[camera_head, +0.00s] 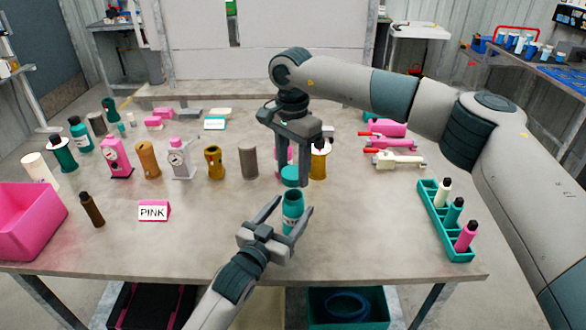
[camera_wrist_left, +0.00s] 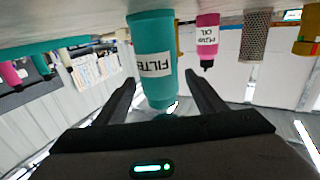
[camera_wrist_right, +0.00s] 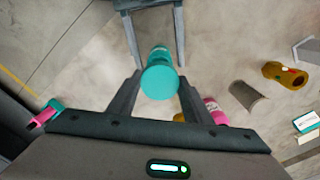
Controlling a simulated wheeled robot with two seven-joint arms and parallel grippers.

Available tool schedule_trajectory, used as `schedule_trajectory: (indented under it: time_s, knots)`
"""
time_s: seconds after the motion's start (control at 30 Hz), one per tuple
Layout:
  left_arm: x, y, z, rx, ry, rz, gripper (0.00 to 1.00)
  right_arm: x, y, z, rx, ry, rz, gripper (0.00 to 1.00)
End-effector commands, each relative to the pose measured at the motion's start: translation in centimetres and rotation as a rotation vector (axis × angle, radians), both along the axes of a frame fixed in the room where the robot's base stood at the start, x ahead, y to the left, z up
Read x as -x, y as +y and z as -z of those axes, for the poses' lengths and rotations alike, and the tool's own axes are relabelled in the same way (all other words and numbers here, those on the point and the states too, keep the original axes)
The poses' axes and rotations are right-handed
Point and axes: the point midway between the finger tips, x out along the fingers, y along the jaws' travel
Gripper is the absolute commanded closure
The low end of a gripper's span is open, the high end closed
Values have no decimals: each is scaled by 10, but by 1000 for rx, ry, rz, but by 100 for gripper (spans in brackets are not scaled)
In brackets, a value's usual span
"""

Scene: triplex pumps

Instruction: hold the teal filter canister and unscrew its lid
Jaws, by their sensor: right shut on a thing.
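The teal filter canister (camera_head: 292,214) stands upright near the table's front edge. In the left wrist view the canister (camera_wrist_left: 152,40) appears upside down with its FILTER label. My left gripper (camera_head: 289,212) is open, its fingers on either side of the canister, with a gap visible on at least one side in the left wrist view. My right gripper (camera_head: 290,180) points down and is shut on the teal lid (camera_head: 290,176), just above the canister with a small gap between. The lid (camera_wrist_right: 160,83) hides part of the canister in the right wrist view.
A teal rack (camera_head: 440,222) with several bottles stands at right. A pink bin (camera_head: 28,222), a dark bottle (camera_head: 91,209) and a PINK sign (camera_head: 153,211) are at left. Pump parts line the table behind, including a grey cylinder (camera_head: 249,161). The front middle of the table is mostly clear.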

Motion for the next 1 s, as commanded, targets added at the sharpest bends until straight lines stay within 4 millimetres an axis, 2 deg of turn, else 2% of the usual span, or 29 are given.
schedule_trajectory:
  time_s: [0.2,0.37,0.8,1.0]
  knots:
    - [2,2,0,0,-1,0,36,0,0,1,0,0,0,82]
    - [13,7,1,0,0,0,36,0,0,2,0,0,0,82]
    - [77,41,1,0,0,0,36,0,0,12,0,0,0,82]
    - [99,52,1,0,1,0,36,0,0,14,0,0,0,82]
